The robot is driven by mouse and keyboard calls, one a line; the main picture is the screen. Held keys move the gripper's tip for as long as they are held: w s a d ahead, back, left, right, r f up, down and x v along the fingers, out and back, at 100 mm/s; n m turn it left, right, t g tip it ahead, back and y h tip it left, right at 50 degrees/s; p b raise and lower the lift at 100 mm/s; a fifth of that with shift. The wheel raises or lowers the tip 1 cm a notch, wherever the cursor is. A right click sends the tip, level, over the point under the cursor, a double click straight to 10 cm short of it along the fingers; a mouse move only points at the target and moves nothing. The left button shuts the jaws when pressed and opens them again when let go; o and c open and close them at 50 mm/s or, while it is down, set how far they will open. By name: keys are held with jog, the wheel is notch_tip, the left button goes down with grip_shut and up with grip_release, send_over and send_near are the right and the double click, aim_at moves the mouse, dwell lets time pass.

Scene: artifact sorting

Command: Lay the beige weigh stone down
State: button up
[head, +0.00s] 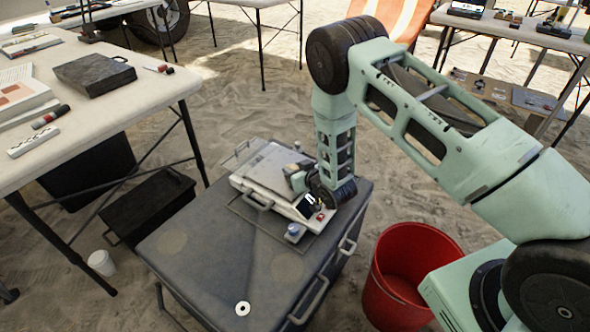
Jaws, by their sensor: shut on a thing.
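My gripper (299,181) is low over a pale scale-like device (269,173) on the grey case (207,252). It looks small from here, and my wrist partly covers it. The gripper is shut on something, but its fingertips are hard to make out. I cannot clearly pick out the beige weigh stone; what the jaws hold is mostly hidden. I cannot tell whether it touches the device below.
A small blue-topped item (294,232) stands by the device. A white ring (243,309) lies on the case's front corner. A red bucket (401,268) stands right; a cluttered table (120,107) is at left.

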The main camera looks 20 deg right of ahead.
jog(key=o, duration=1)
jog(key=shift+f, duration=0.1)
